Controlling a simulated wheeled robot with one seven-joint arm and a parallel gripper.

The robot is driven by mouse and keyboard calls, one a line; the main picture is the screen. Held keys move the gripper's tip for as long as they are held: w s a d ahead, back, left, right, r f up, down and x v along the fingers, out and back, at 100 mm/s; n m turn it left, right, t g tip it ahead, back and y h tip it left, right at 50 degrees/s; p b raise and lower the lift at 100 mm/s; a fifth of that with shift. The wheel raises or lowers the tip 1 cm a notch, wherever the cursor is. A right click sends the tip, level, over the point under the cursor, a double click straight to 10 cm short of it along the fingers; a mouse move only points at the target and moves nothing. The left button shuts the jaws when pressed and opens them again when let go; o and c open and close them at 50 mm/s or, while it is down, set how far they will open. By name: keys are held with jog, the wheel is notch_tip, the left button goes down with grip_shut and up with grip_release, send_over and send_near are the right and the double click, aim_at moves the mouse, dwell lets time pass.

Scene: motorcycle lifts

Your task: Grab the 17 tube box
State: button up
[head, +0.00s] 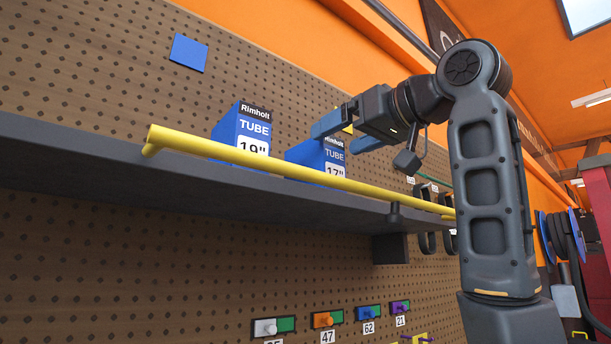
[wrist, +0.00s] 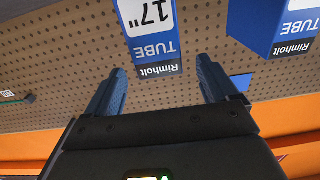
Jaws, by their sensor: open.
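The 17 tube box (head: 313,157) is blue and white and stands on the dark shelf (head: 75,160) behind a yellow rail. My gripper (head: 338,134) is open at the box's upper right side, with blue fingers. In the wrist view the picture is upside down, and the 17 tube box (wrist: 150,32) shows between and beyond the two fingers of my gripper (wrist: 158,75). The gap between the fingers looks empty, and I cannot tell whether a finger touches the box. The rail hides the box's lower part in the head view.
A similar blue 19 tube box (head: 240,132) stands to the left on the same shelf. The yellow rail (head: 290,175) runs along the shelf's front. A pegboard wall (head: 90,70) rises behind, with a blue square (head: 188,53) on it.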

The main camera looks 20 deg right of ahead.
aim_at(319, 147)
jog(key=p+x, duration=0.2)
jog(key=x, duration=0.4)
jog(key=shift+w+p, duration=0.3)
jog(key=shift+f, duration=0.1)
jog(key=shift+c, duration=0.2)
jog(key=c, duration=1.2)
jog(key=shift+c, duration=0.4)
jog(key=shift+r, duration=0.25)
